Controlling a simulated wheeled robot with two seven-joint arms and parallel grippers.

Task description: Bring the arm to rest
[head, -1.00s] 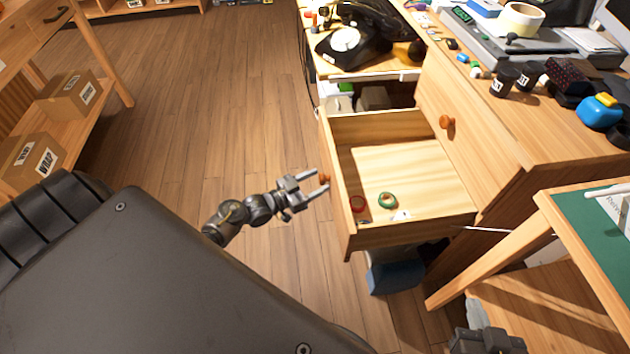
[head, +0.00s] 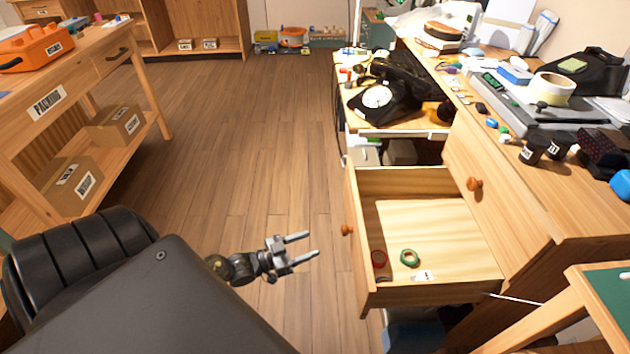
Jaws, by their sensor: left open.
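My left gripper (head: 306,247) is open and empty in the head view. It hangs over the wooden floor, to the left of the open drawer (head: 440,291) and apart from its round knob (head: 347,230). The drawer is pulled out and holds a red tape ring (head: 379,259), a green tape ring (head: 409,258) and a small white tag (head: 424,275). My right gripper is out of view.
A black dial phone (head: 385,98) stands on the side desk behind the drawer. A packing table (head: 95,60) with cardboard boxes (head: 115,124) stands at the left. A green-topped table (head: 612,290) is at the lower right. The floor (head: 235,130) in the middle is clear.

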